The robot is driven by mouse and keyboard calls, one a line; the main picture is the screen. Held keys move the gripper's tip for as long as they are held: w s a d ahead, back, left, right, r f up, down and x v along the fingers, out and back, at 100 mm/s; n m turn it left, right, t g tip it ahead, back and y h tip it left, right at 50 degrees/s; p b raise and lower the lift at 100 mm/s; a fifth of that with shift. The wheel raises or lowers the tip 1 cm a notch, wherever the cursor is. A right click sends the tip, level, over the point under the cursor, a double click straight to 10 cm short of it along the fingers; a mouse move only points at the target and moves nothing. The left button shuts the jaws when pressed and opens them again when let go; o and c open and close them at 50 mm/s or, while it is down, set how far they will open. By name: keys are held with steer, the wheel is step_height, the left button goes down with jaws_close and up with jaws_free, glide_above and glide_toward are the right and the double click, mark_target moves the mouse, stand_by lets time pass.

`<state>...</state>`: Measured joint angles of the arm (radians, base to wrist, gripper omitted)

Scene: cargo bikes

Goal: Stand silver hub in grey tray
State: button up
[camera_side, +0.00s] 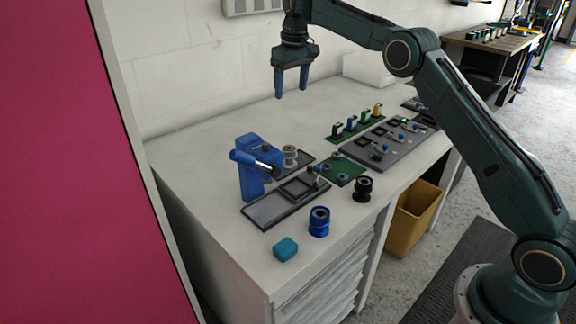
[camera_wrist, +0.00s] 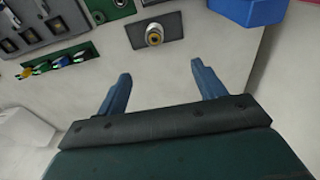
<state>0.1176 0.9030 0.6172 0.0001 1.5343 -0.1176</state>
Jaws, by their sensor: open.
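The silver hub (camera_side: 290,155) stands upright on a small dark grey tray (camera_side: 304,159), behind and right of the blue press-like stand (camera_side: 250,170). In the wrist view the hub (camera_wrist: 154,35) shows a yellowish centre and sits on the dark grey tray (camera_wrist: 173,24), beyond my fingertips. A longer grey tray (camera_side: 268,211) with a square raised frame lies in front of the blue stand. My gripper (camera_side: 291,93) is open and empty, fingers pointing down, high above the back of the worktop and apart from the hub. Both fingers also show in the wrist view (camera_wrist: 160,70).
A blue hub (camera_side: 319,222), a black hub (camera_side: 363,189) and a teal block (camera_side: 286,249) stand near the front edge. A green board (camera_side: 342,170), a grey slotted panel (camera_side: 390,145) and a green peg strip lie right. The back left of the worktop is clear.

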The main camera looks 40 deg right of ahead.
steer(key=s+a+r+t, duration=0.1)
steer(key=s+a+r, duration=0.2)
steer(key=s+r, duration=0.55)
steer(key=s+a+r+t, duration=0.15)
steer(key=s+r, duration=0.35)
steer(key=s, duration=0.7)
steer(key=s+a+f+t, duration=0.1)
steer(key=s+f, duration=0.4)
steer(key=s, duration=0.7)
steer(key=s+a+f+t, duration=0.1)
steer(key=s+f, duration=0.4)
steer(key=s, duration=0.7)
steer(key=shift+s+a, duration=0.3)
steer(key=shift+a, duration=0.15)
